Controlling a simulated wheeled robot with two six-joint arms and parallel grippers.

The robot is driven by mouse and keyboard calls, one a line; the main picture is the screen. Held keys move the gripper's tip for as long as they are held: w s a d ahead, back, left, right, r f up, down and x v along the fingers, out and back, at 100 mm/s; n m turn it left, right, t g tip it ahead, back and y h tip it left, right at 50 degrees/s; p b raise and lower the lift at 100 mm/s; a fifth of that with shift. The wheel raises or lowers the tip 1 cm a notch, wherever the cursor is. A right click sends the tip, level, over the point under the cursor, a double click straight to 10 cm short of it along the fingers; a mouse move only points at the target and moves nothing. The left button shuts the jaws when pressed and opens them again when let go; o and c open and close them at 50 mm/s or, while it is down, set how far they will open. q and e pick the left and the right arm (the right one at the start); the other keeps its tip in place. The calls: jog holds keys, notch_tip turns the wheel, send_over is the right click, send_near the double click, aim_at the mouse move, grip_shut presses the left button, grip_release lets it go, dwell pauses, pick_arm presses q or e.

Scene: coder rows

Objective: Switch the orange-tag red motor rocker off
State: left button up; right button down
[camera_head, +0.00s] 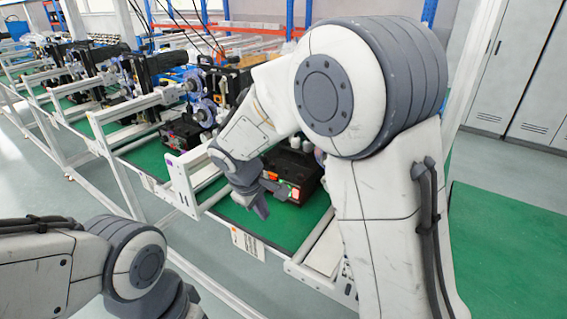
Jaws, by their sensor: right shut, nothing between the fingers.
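A black control box (312,172) sits on the green bench top, partly hidden behind my right arm. Its front carries small red, orange and green patches (294,190); the red rocker's own position is too small to read. My right gripper (262,203) is shut and empty, pointing down just left of and in front of that box face. I cannot tell whether it touches the box. A white label (248,243) with an orange mark hangs on the bench's front rail below the gripper. My left arm shows at the lower left, but its gripper is out of view.
Another black box (184,133) stands farther left along the bench, beyond a white frame rail (182,186). Blue motor units (203,108) stand behind. Grey cabinets (515,80) line the right wall. The green bench surface (240,215) left of the gripper is bare.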

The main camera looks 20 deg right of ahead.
aim_at(295, 194)
pick_arm(q)
notch_tip(295, 194, up, 4)
jog(key=shift+r+p, duration=0.15)
jog(key=shift+p, duration=1.05)
pick_arm(e)
jog(key=w+d+r+h, duration=0.1)
jog(key=w+d+r, duration=0.1)
jog(key=w+d, duration=0.2)
jog(key=shift+w+d+r+t, duration=0.15)
jog(key=shift+w+r+t, duration=0.15)
jog(key=shift+w, duration=0.7)
jog(key=shift+f, duration=0.1)
jog(key=x, duration=1)
jog(key=shift+s+f+p, duration=0.1)
jog(key=shift+p, duration=0.2)
jog(key=shift+w+d+r+p, duration=0.25)
jog(key=shift+w+d+p, duration=0.15)
jog(key=shift+d+p, duration=0.1)
jog(key=shift+w+d+r+p, duration=0.2)
jog(key=shift+w+d+p, duration=0.2)
jog(key=shift+d, duration=0.1)
jog(key=shift+w+d, duration=0.25)
jog(key=shift+d, duration=0.05)
pick_arm(q)
notch_tip(295, 194, up, 3)
jog(key=shift+f, duration=0.15)
pick_arm(e)
jog(key=shift+w+d, duration=0.2)
jog(key=shift+d, duration=0.05)
